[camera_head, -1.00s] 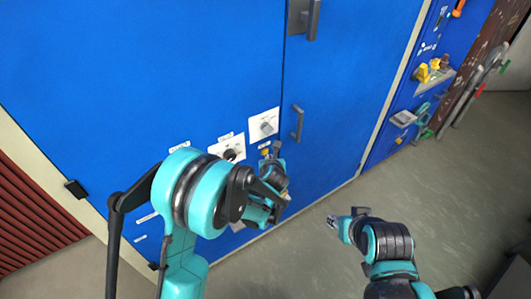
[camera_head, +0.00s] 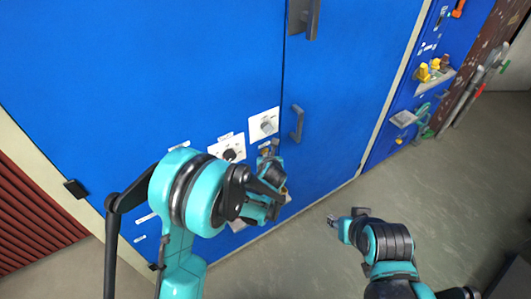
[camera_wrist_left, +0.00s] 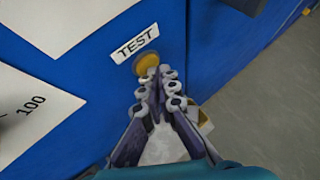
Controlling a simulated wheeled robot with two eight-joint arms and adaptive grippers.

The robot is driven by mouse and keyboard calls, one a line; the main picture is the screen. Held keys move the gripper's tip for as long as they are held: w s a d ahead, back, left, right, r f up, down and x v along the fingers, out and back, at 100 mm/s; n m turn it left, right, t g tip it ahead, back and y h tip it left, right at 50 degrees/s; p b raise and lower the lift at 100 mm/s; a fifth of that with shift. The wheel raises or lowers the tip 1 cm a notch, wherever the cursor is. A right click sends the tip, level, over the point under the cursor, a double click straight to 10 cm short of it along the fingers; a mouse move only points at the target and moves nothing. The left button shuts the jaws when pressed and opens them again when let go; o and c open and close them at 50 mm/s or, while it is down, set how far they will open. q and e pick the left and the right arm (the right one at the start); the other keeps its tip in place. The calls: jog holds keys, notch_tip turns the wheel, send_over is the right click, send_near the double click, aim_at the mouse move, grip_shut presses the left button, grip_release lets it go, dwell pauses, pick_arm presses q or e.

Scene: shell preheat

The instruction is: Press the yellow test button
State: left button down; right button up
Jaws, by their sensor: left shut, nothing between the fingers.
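The yellow test button (camera_wrist_left: 147,63) is a round knob on the blue cabinet front, just below the white TEST label (camera_wrist_left: 135,43) in the left wrist view. My left gripper (camera_wrist_left: 160,74) is shut and empty. Its fingertips are right at the button and overlap its lower edge in that view; I cannot tell whether they touch it. In the head view the left gripper (camera_head: 268,149) is in front of the cabinet, below a white dial plate, and mostly hides the button. My right gripper (camera_head: 332,221) is over the floor, away from the cabinet; its fingers are too small to read.
The blue cabinet (camera_head: 150,70) has a dial plate (camera_head: 263,125), a second plate with a black knob (camera_head: 228,155) and a door handle (camera_head: 297,123). A yellow part (camera_wrist_left: 204,121) shows beside my left fingers. The grey floor (camera_head: 460,190) at right is clear.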

pick_arm(q)
jog(key=shift+w+a, duration=0.15)
jog(key=shift+w, duration=0.05)
dwell(0.4)
jog(key=shift+s, duration=0.1)
jog(key=shift+s+d, duration=0.5)
jog(key=shift+s, duration=0.1)
jog(key=shift+s+d+b, duration=0.3)
jog(key=shift+s+d, duration=0.45)
jog(key=shift+s, duration=0.3)
jog(key=shift+s+d+b, duration=0.3)
jog(key=shift+s+d, duration=0.4)
jog(key=shift+s, duration=0.3)
